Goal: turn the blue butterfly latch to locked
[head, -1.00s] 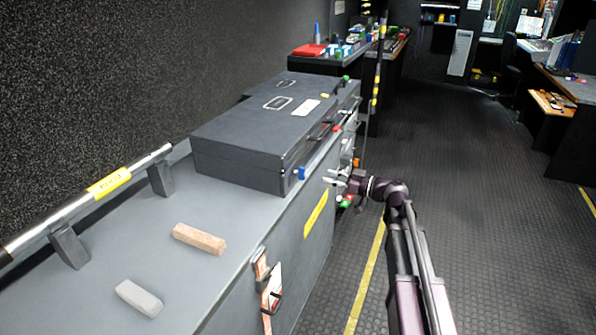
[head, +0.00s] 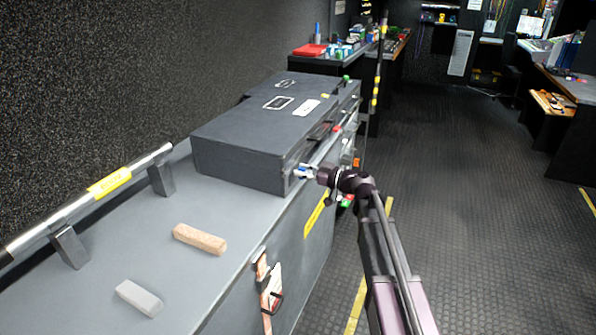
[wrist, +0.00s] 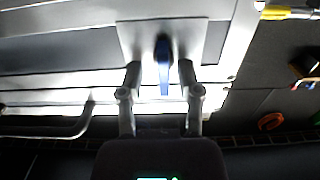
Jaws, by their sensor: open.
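The blue butterfly latch (wrist: 163,58) sits on a pale metal plate (wrist: 197,38) on the front face of the dark case (head: 240,163). In the wrist view its blue wing stands upright in the picture, between the two fingers. My gripper (wrist: 160,72) is open, with one finger to each side of the latch and a gap showing on both sides. In the head view my gripper (head: 308,172) is at the case's near front corner, and it partly hides the blue latch there.
The case stands on a grey counter (head: 110,235). A tan block (head: 200,239) and a grey block (head: 139,298) lie on the counter. A silver rail (head: 120,178) runs along the wall side. The floor aisle (head: 470,200) at right is clear.

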